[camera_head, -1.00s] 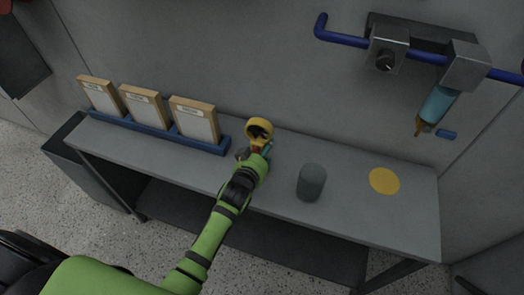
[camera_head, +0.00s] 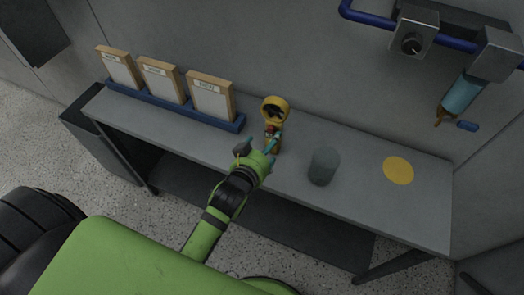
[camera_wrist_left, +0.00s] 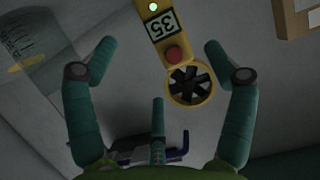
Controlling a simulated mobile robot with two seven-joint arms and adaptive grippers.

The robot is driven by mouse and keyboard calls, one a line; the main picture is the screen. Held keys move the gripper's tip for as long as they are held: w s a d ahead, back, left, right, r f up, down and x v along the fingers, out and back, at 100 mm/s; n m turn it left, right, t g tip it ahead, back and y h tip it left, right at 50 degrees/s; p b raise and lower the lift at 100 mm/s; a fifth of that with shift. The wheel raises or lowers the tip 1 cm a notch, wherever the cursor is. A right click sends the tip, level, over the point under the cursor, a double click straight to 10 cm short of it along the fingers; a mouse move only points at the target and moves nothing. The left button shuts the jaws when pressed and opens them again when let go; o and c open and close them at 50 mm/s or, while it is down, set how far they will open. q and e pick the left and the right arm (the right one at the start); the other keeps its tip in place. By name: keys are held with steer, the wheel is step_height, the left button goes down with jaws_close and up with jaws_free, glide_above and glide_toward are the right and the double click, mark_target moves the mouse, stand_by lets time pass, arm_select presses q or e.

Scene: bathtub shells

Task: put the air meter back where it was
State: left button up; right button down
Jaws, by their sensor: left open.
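The air meter (camera_head: 275,111) is yellow with a round fan ring on top and a body below. It appears to stand upright on the grey table, near its back edge. In the left wrist view the meter (camera_wrist_left: 189,84) shows its black fan, red button, a display reading 35 and a green light. My left gripper (camera_head: 261,146) is open just in front of the meter's lower body. In the left wrist view the spread fingers of the gripper (camera_wrist_left: 158,50) lie either side of the meter, with no clear contact. The meter's foot is partly hidden. My right gripper is not in view.
A grey cylinder (camera_head: 324,166) stands right of the gripper, and a flat yellow disc (camera_head: 398,171) lies further right on the table (camera_head: 365,205). A blue rack (camera_head: 172,106) with framed cards is at the left. A blue pipe (camera_head: 370,20) and valve fittings hang on the wall.

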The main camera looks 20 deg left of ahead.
arm_select(q)
steer(key=shift+v, duration=1.4)
